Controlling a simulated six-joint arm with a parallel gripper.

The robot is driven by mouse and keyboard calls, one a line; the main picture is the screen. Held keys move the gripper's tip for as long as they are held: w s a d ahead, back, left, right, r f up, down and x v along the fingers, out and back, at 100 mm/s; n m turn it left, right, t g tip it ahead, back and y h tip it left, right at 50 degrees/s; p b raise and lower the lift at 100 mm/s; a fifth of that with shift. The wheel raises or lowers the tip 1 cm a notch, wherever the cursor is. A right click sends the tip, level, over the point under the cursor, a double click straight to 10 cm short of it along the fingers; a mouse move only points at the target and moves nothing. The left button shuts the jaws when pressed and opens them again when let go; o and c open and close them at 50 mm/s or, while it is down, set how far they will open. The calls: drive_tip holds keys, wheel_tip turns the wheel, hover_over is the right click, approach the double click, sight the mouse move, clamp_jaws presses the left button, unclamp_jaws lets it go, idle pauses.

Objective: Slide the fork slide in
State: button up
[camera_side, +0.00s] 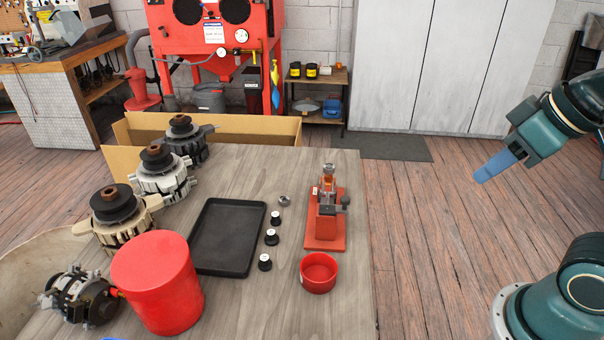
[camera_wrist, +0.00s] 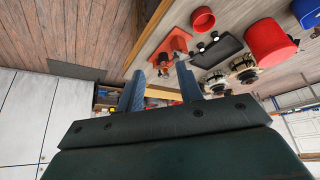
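A red fixture (camera_side: 325,228) with an upright metal mechanism stands near the right edge of the grey wooden table. A dark ball-ended piece (camera_side: 345,202) sticks out on its right side; I cannot tell for sure whether it is the fork slide. The red fixture also shows in the wrist view (camera_wrist: 178,42), small and far off beyond the fingers. My gripper (camera_side: 487,174) is off the table to the right, above the floor and well apart from the fixture. In the wrist view its two blue fingers (camera_wrist: 161,82) are spread with nothing between them.
A red bowl (camera_side: 319,284) sits in front of the fixture. Several small black-based parts (camera_side: 271,237) and a black tray (camera_side: 203,270) lie left of it. A red bucket (camera_side: 168,290), alternators (camera_side: 160,180) and a cardboard box (camera_side: 250,124) fill the left side and back.

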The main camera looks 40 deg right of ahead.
drive_tip(key=shift+o, duration=0.7)
drive_tip(key=n+g, duration=0.6)
hover_over(346, 198)
wheel_tip(346, 198, down, 6)
drive_tip(key=shift+r, duration=0.1)
wheel_tip(346, 198, down, 14)
drive_tip(key=shift+r, duration=0.1)
clamp_jaws()
